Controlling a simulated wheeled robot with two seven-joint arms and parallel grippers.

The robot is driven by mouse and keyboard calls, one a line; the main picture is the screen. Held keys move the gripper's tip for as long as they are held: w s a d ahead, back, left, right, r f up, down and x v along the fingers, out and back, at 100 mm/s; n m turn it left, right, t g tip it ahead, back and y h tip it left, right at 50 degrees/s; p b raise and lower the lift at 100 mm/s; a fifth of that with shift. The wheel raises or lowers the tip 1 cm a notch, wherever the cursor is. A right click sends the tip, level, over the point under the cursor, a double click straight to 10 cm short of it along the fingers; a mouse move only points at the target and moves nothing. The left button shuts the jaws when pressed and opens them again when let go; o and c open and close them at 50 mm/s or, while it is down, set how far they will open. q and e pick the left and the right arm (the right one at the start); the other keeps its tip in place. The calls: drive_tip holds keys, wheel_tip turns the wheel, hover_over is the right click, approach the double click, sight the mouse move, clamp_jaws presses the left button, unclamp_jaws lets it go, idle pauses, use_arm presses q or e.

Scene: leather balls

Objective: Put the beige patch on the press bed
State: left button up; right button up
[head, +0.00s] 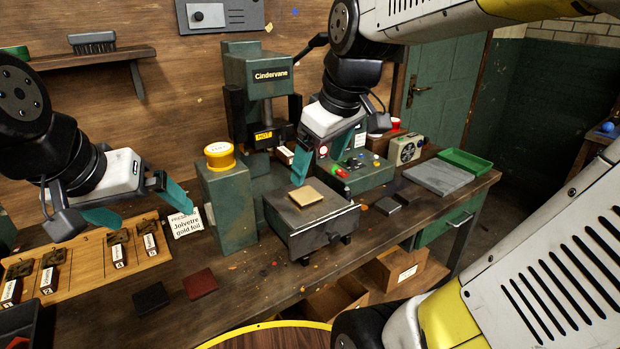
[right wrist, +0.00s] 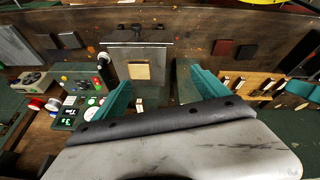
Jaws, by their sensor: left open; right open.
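The beige patch (head: 306,196) is a small flat square lying on top of the grey metal press bed (head: 325,237), towards its back left. It also shows in the right wrist view (right wrist: 139,71) on the bed (right wrist: 155,55). My right gripper (head: 321,163) is open, with teal fingers, above and just behind the patch, apart from it. In the right wrist view its fingers (right wrist: 155,88) stand either side of the patch with nothing between them. My left gripper (head: 140,205) is open and empty at the left, above the bench near the gold foil card.
The green Cindervane press (head: 258,80) stands behind the bed. A green block with a yellow spool (head: 220,158) is left of it. A dark red patch (head: 200,284) and a black patch (head: 150,299) lie in front. A wooden rack (head: 85,270) holds stamps. A control box (head: 356,172) is right.

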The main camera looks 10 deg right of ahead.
drive_tip(key=s+f+m+t, duration=0.1)
drive_tip(key=s+f+m, duration=0.1)
drive_tip(key=s+m, duration=0.4)
drive_tip(key=shift+a+t+y, duration=0.3)
drive_tip(key=shift+a+y, duration=0.05)
drive_tip(key=shift+y, duration=0.05)
drive_tip(key=shift+s, duration=0.1)
idle(0.4)
